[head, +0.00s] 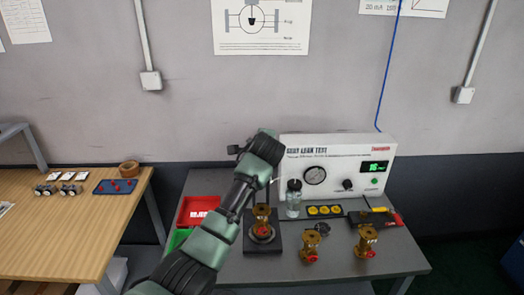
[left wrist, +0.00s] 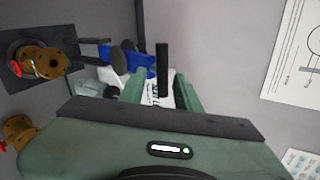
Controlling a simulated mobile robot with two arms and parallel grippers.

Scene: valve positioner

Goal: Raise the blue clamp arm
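The blue clamp arm (left wrist: 142,64) shows in the left wrist view, partly covered by a dark round part and a green finger. In the head view my left arm hides it. An upright black bar (left wrist: 162,70) appears between my left gripper's fingers (left wrist: 158,92); I cannot tell whether they touch it. The fingers are apart. In the head view my left gripper (head: 250,148) is above the black fixture base (head: 277,243), left of the test box. A brass valve (head: 262,215) sits on that base, partly behind my arm. My right gripper is not in view.
The white leak test box (head: 335,150) stands close right of my left gripper. A glass bottle (head: 293,200) and loose brass valves (head: 310,243) (head: 367,240) stand on the grey table. A red bin (head: 190,212) is left of my arm. A wooden table (head: 60,230) is farther left.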

